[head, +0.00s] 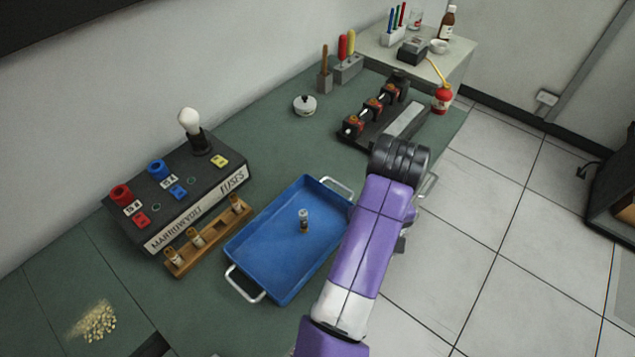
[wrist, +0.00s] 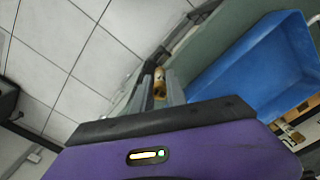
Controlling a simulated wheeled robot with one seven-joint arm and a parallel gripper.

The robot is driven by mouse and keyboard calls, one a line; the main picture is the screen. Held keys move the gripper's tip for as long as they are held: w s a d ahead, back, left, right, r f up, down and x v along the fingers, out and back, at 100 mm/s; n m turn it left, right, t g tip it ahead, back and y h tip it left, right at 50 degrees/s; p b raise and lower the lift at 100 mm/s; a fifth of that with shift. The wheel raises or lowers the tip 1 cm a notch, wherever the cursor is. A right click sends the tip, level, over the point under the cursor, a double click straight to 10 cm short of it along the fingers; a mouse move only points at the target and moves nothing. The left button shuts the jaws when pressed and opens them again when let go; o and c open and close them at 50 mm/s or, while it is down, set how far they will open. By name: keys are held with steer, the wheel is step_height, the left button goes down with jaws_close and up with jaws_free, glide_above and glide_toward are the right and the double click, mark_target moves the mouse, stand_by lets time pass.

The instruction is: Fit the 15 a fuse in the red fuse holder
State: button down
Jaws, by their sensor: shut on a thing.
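My gripper (wrist: 160,90) is shut on a small cylindrical fuse (wrist: 160,76) with brass-coloured ends. Its rating cannot be read. In the head view my arm hides the fingers and the held fuse. The red fuse holder (head: 121,194) is a round red piece on top of the sloped dark fuse box (head: 196,208), at its left end, far from my gripper. Another fuse (head: 303,218) stands upright in the blue tray (head: 259,283). The wooden rack (head: 214,238) in front of the box holds several fuses, ratings unreadable.
A blue holder (head: 157,169) and a white bulb (head: 190,121) on a black socket stand on the box. A black device (head: 374,131) with several orange-topped parts lies beyond my arm. The tray also shows in the wrist view (wrist: 245,65). Pale grains (head: 96,322) lie at front left.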

steer(key=w+d+f+m, duration=0.3)
steer(key=d, duration=0.6)
steer(key=shift+f, duration=0.25)
